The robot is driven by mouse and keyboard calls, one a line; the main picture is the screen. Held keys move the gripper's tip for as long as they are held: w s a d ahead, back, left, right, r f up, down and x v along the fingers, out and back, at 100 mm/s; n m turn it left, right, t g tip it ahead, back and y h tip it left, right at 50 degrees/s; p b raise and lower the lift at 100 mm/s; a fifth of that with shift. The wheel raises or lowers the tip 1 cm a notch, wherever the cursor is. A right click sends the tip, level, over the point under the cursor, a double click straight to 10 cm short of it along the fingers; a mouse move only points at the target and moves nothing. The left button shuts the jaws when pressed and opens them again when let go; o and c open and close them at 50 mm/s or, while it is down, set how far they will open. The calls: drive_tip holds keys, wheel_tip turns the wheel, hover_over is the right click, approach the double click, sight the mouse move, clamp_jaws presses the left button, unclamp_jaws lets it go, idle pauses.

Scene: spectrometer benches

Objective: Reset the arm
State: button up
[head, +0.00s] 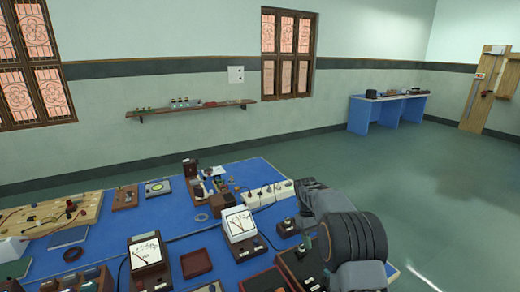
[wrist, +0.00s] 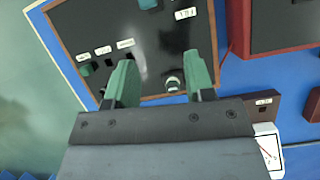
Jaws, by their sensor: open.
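My gripper (wrist: 158,84) shows in the wrist view with its two green fingers apart and nothing between them. It is above a black panel box with a wooden rim (wrist: 147,37), which carries white labels and small knobs. A small round knob (wrist: 172,84) shows between the fingers, below them; I cannot tell the gap in height. In the head view my arm reaches over the right end of the blue bench (head: 221,266), and its dark round joint hides part of that end. The gripper's fingers are hidden there.
The bench is crowded with meters (head: 240,224), a white power strip (head: 265,194), a brown tray (head: 196,263) and wooden boards (head: 45,215). A wall shelf (head: 190,108) and a far blue table (head: 388,110) stand apart. The floor (head: 430,190) right of the bench is clear.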

drive_tip(key=s+a+r+m+t+y, duration=0.1)
drive_tip(key=s+r+t, duration=0.3)
drive_tip(key=s, duration=0.8)
drive_tip(key=s+a+r+m+t+y, duration=0.1)
drive_tip(key=s+r, duration=0.5)
drive_tip(key=s, duration=0.7)
drive_tip(key=shift+a+r+m+t, duration=0.35)
drive_tip(key=shift+a+m+t, duration=0.65)
drive_tip(key=shift+t, duration=0.8)
